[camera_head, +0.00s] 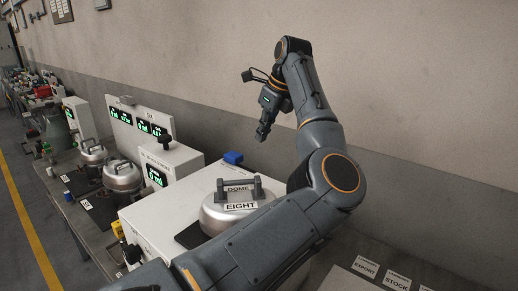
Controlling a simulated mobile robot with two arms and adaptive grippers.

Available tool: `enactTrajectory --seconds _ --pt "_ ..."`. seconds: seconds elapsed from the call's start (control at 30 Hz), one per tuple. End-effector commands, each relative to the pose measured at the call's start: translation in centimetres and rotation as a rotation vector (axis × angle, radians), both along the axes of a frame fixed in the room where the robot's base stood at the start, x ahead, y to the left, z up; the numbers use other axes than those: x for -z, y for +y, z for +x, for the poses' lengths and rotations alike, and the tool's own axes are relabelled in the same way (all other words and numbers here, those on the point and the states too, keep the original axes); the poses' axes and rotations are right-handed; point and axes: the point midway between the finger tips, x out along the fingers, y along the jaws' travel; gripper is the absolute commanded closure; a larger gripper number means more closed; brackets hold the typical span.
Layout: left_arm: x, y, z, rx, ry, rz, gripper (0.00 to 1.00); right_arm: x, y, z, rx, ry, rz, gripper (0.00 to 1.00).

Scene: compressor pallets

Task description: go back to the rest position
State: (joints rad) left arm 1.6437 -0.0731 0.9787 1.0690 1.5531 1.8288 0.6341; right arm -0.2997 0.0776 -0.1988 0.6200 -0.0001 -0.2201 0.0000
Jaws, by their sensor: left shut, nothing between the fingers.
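My left arm comes in from the bottom, bends at the elbow and reaches up in front of the wall. My left gripper (262,135) is at the end of it, pointing down, shut and empty. It hangs in the air behind and above the silver dome labelled "DOME EIGHT" (217,221), apart from it. The dome sits on a dark pad on the white bench unit (150,215), with its grey handle on top. My forearm hides part of the dome's right side. My right gripper is not in view.
White instrument boxes (178,160) with green displays and more silver domes (122,176) stand to the left. Labels "EXPORT" (365,267) and "STOCK" (397,281) lie at the lower right. The wall (420,90) runs behind.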

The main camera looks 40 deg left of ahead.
Motion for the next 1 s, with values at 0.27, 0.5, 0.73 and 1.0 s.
enactTrajectory --seconds 0.27,0.5,0.73,1.0 --pt "-0.9 -0.4 0.0 0.001 0.001 0.001 1.0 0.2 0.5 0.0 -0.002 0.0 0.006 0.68" --pt "-0.8 -0.4 0.0 0.001 0.001 0.0 1.0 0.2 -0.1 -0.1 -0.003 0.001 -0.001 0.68" --pt "-0.9 -0.4 0.0 0.001 0.001 0.0 1.0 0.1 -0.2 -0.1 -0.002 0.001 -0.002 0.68" --pt "-5.2 -0.3 0.0 0.001 0.0 0.0 1.0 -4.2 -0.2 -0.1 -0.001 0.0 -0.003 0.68"
